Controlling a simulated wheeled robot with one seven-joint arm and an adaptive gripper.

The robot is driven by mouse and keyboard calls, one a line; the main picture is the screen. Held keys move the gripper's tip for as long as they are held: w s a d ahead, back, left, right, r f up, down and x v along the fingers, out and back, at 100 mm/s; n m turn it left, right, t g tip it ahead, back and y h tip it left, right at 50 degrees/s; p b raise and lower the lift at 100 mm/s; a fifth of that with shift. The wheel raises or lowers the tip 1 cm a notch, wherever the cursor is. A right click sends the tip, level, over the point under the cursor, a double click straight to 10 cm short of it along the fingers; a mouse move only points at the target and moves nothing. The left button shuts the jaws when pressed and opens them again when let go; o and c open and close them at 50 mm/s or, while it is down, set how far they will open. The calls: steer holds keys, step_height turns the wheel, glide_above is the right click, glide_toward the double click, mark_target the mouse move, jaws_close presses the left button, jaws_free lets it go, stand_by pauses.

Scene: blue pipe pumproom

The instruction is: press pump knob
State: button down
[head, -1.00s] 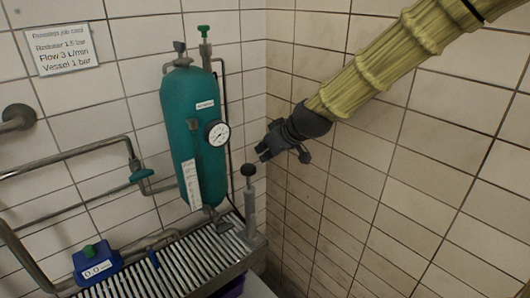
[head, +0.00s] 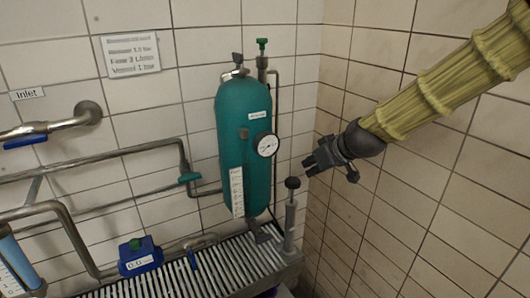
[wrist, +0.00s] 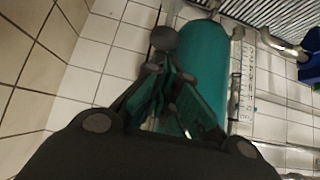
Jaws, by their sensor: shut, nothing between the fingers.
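The pump knob (head: 292,183) is a dark round knob on top of a grey upright pump cylinder (head: 290,222), at the right end of the slatted grating in the head view. My gripper (head: 308,166) is shut and empty, just above and to the right of the knob in the picture. Whether it touches the knob cannot be told, but a small gap seems to show. In the wrist view the dark knob (wrist: 164,39) appears just beyond my fingertips (wrist: 165,85), in front of the teal vessel.
The teal vessel (head: 230,130) with a round gauge (head: 267,145) stands left of the pump. The slatted grating (head: 220,262) runs below, with a blue box (head: 140,262) showing a reading. Pipes (head: 95,160) line the left wall. The tiled right wall (head: 400,215) is close to my arm.

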step_height(320, 180, up, 6)
steer(key=p, duration=0.4)
steer(key=shift+w+a+f, duration=0.1)
steer(key=shift+a+f, duration=0.05)
stand_by(0.3)
steer(key=p, duration=0.3)
glide_above(298, 186)
steer(key=w, duration=0.2)
steer(key=shift+s+a+f, duration=0.1)
steer(key=shift+a+f, duration=0.05)
steer(key=shift+f, duration=1)
steer(key=shift+s+a+f, duration=0.1)
steer(key=shift+a+f, duration=0.05)
steer(key=shift+f, duration=0.95)
steer(key=shift+s+a+f, duration=0.1)
steer(key=shift+a+f, duration=0.05)
steer(key=shift+f, duration=1)
steer(key=shift+f+p, duration=0.8)
steer(key=shift+f, duration=1.25)
steer(key=shift+f, duration=0.1)
step_height(298, 186, down, 6)
steer(key=b, duration=0.4)
steer(key=shift+b, duration=0.4)
